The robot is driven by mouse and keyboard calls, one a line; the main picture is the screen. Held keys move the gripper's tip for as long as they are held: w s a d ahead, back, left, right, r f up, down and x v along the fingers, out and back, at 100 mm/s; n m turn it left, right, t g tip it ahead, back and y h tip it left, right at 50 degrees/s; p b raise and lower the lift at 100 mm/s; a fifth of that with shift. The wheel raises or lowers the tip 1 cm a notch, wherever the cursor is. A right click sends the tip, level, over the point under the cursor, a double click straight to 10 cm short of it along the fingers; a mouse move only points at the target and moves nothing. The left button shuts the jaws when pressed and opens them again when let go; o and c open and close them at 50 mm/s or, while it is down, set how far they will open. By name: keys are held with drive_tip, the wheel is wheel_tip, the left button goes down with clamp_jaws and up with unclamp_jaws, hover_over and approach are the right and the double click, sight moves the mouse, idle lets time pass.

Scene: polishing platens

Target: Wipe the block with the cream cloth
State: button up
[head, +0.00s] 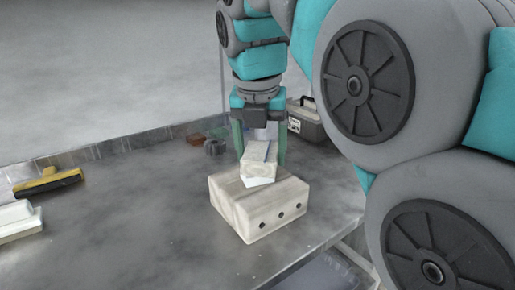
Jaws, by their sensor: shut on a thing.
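A pale block (260,208) with a row of three dark holes in its front face sits on the grey metal table. The cream cloth (258,168), a folded pad with a whiter underside, is on top of the block and appears to touch it. My gripper (259,152) points down above the block, its two greenish fingers on either side of the cloth, shut on it. The cloth covers part of the block's top; the rear of the block is hidden behind the cloth and fingers.
A yellow and black tool (48,182) and a pale stacked item (17,222) lie at the left. A reddish-brown piece (195,139) and a dark grey part (215,147) lie behind the block. A grey case (307,121) stands behind right. The front left tabletop is clear.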

sight(253, 144)
drive_tip(key=shift+f, duration=1.05)
drive_tip(key=shift+w+r, duration=0.1)
idle(0.3)
drive_tip(key=shift+w+a+r+p, duration=0.1)
drive_tip(key=shift+w+a+p, duration=0.15)
drive_tip(key=shift+w, duration=0.25)
drive_tip(key=shift+w+a+p, duration=0.2)
drive_tip(key=shift+w, duration=0.5)
drive_tip(key=shift+w+a+p, duration=0.2)
drive_tip(key=shift+w, duration=0.45)
drive_tip(key=shift+s, duration=0.15)
drive_tip(key=shift+s+d+f, duration=0.1)
drive_tip(key=shift+s+d, duration=0.1)
drive_tip(key=shift+s, duration=0.4)
drive_tip(key=shift+s+d+f, duration=0.1)
drive_tip(key=shift+s+d, duration=0.15)
drive_tip(key=shift+s, duration=0.35)
drive_tip(key=shift+s+d+f, duration=0.1)
drive_tip(key=shift+s+d, duration=0.1)
drive_tip(key=shift+s, duration=0.4)
drive_tip(key=shift+r, duration=0.15)
drive_tip(key=shift+r, duration=2.95)
